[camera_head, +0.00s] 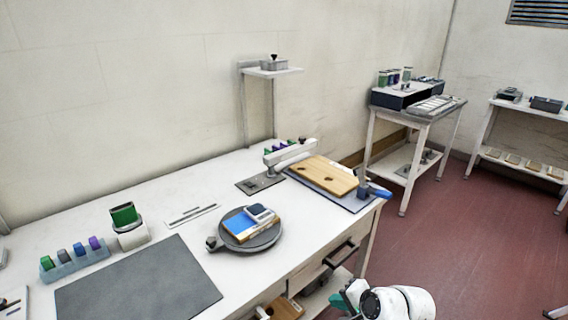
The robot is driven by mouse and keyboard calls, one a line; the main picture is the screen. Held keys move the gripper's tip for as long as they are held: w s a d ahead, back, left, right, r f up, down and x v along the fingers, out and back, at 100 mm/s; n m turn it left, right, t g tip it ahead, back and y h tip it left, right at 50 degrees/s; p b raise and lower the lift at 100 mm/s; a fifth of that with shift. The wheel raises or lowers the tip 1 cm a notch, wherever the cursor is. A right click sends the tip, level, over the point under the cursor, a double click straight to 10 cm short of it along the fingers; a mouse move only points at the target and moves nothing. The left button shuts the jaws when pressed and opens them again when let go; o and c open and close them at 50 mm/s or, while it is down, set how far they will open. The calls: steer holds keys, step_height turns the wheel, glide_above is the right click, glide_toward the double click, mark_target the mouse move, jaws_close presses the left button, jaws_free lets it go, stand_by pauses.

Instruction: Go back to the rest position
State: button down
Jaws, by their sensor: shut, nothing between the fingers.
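My gripper (345,299), with teal-green parts, shows at the bottom edge, right of centre, at the end of my white arm. It is low, in front of the white workbench (185,180) and beside its open shelf. It is apart from the things on the bench top. It is shut and I see nothing held in it. Its lower part is cut off by the frame edge.
On the bench are a round turntable (262,241) with a blue-topped block (240,223), a wooden board (322,174), a dark mat (138,285) and a rack of coloured pieces (75,261). A trolley (448,110) stands behind. Red floor (460,230) is open at right.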

steer(key=s+d+f+n+g+h, duration=0.1)
steer(key=s+d+f+n, duration=0.15)
steer(key=s, duration=0.65)
steer(key=s+d+f+n+g+h, duration=0.2)
steer(key=s+f, duration=0.1)
steer(key=s, duration=0.6)
steer(key=s+d+r+n+g+h, duration=0.1)
steer(key=s+d+n, duration=0.1)
steer(key=s, duration=0.8)
steer(key=s+d+r+n+g+h, duration=0.1)
steer(key=s+d+n+g, duration=0.1)
steer(key=s, duration=0.8)
steer(key=d+n, duration=0.1)
steer(key=d, duration=0.1)
steer(key=shift+d+r+h, duration=0.2)
steer(key=shift+d+h, duration=0.1)
steer(key=shift+h, duration=0.1)
